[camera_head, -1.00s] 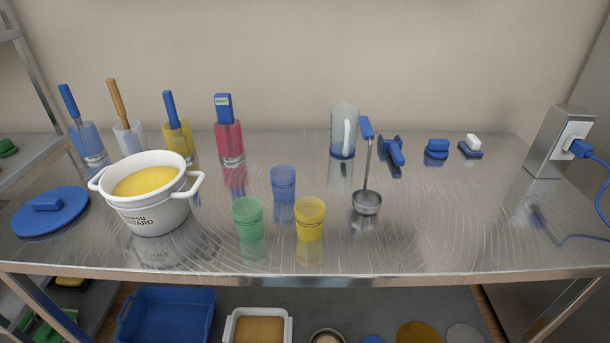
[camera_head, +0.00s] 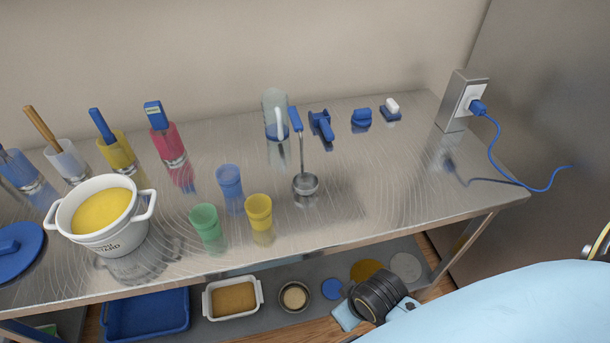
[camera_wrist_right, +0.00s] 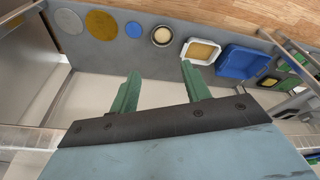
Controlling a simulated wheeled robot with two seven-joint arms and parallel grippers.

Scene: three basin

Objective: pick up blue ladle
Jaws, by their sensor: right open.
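The blue ladle has a blue handle (camera_head: 295,118) and a metal bowl (camera_head: 305,184). It stands on the steel table in the head view, its handle raised beside a clear jug (camera_head: 274,112). In the right wrist view my right gripper (camera_wrist_right: 159,72) has two green fingers spread apart with nothing between them. It faces the lower shelf, away from the ladle, and the ladle is not in that view. My right arm shows at the lower right of the head view. My left gripper is not in view.
Green (camera_head: 206,222), blue (camera_head: 229,181) and yellow (camera_head: 259,212) cups stand left of the ladle. A white pot (camera_head: 107,232) is farther left. Blue tools lie behind the ladle to the right.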

